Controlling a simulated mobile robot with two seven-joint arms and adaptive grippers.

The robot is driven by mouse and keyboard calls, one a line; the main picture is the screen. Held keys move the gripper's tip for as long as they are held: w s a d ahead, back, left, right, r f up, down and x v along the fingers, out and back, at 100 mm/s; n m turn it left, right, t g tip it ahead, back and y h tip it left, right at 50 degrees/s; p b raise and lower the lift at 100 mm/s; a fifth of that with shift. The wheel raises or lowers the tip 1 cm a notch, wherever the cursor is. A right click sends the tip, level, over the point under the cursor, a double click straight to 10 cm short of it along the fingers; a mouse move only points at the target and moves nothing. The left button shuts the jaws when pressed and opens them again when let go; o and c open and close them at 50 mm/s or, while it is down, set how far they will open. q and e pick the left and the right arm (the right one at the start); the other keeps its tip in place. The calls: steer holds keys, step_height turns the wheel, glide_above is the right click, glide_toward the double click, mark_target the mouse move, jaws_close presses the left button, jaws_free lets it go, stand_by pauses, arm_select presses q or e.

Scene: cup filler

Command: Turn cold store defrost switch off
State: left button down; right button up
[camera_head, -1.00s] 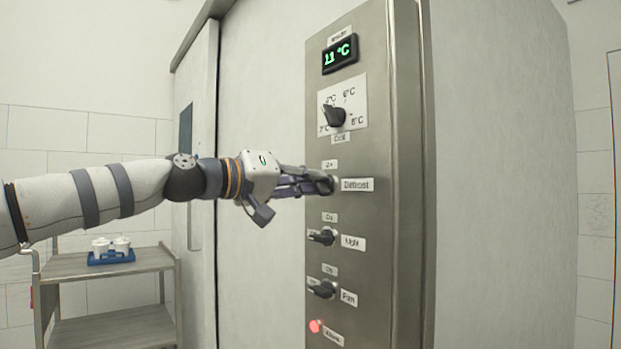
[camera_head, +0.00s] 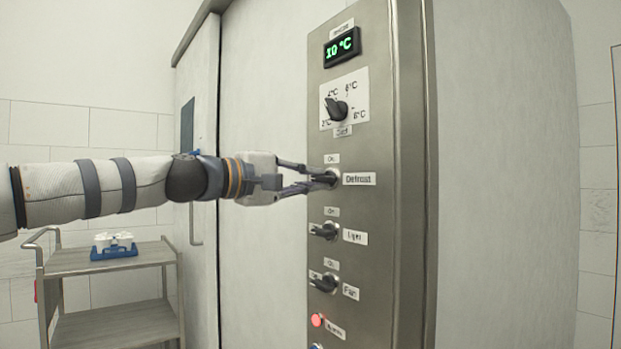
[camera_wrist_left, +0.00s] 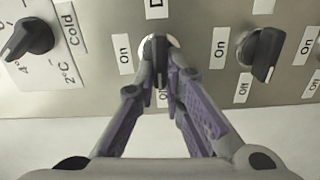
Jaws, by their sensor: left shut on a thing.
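The defrost switch (camera_head: 325,179) is a dark knob on the steel control panel (camera_head: 375,220), left of the "Defrost" label. My left gripper (camera_head: 318,179) reaches it from the left and is shut on its handle. In the left wrist view, the knob (camera_wrist_left: 154,48) sits between the two fingertips (camera_wrist_left: 162,70). Its handle runs up and down in that picture, in line with a partly hidden label between the fingers. The "On" label (camera_wrist_left: 124,55) is to its left there. My right gripper is not in view.
The temperature dial (camera_head: 338,108) and a green display (camera_head: 342,47) are above. The light switch (camera_head: 324,231), fan switch (camera_head: 324,283) and a lit red lamp (camera_head: 317,320) are below. A steel cart (camera_head: 110,262) with a blue tray of white cups (camera_head: 114,252) stands at left.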

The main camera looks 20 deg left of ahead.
arm_select(q)
steer(key=shift+f+n, duration=0.1)
steer(key=shift+n, duration=0.4)
steer(key=c, duration=1.7)
jaws_free()
steer(key=shift+d, duration=0.1)
steer(key=v, duration=1.2)
